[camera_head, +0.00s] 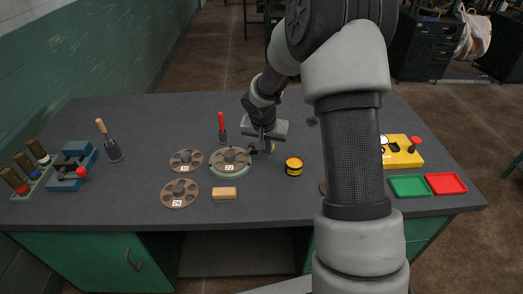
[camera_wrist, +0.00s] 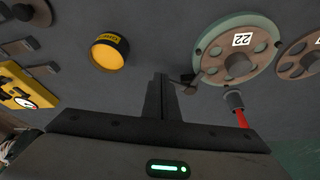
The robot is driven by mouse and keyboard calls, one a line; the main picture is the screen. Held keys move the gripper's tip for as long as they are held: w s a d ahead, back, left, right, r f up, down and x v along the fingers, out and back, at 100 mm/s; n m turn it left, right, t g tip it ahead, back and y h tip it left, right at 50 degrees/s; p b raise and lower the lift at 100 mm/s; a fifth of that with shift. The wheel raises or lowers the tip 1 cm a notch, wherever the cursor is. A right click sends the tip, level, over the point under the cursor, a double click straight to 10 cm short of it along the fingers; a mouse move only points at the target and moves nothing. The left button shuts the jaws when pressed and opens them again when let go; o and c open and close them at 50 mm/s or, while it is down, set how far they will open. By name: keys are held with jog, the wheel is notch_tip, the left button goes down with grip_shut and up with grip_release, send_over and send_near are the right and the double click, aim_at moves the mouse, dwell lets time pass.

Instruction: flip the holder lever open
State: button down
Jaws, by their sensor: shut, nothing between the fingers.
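The holder (camera_head: 229,173) is a pale green round base on the grey table, with a brown holed disc (camera_head: 230,157) marked 22 on it. In the wrist view the green holder rim (camera_wrist: 204,50) is at the upper right. A small dark lever-like piece (camera_wrist: 186,80) sticks out from its edge, beside my fingertips. My gripper (camera_wrist: 161,80) is shut and empty, pointing down just right of the holder in the head view (camera_head: 262,149). I cannot tell whether the fingers touch the lever, or the lever's exact position.
A red-handled tool (camera_head: 222,127) stands behind the holder. Loose discs (camera_head: 180,194) and a wooden block (camera_head: 224,193) lie left and in front. A yellow-black round item (camera_head: 293,167) is right of the holder. A yellow box (camera_head: 404,158) and green and red trays (camera_head: 445,184) are farther right.

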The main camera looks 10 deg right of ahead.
jog(key=shift+w+d+r+n+y+p, duration=0.15)
jog(key=shift+d+n+y+p, duration=0.05)
jog(key=shift+d+n+p, duration=0.25)
jog(key=shift+w+d+r+n+y+p, duration=0.1)
jog(key=shift+w+d+n+y+p, duration=0.1)
jog(key=shift+d+n+p, duration=0.2)
jog(key=n+p, duration=0.1)
jog(key=w+d+n+y+p, duration=0.1)
jog(key=n+p, duration=0.1)
jog(key=shift+w+d+t, duration=0.1)
jog(key=shift+d+t, duration=0.2)
jog(key=w+n+p, duration=0.1)
jog(key=d+n+y+p, duration=0.1)
jog(key=shift+w+d+f+n+p, duration=0.2)
jog(key=shift+w+n+p, duration=0.1)
jog(key=shift+w+n, duration=0.1)
jog(key=shift+w+d, duration=0.1)
jog(key=shift+w, duration=0.35)
jog(key=shift+w, duration=0.15)
jog(key=shift+d, duration=0.1)
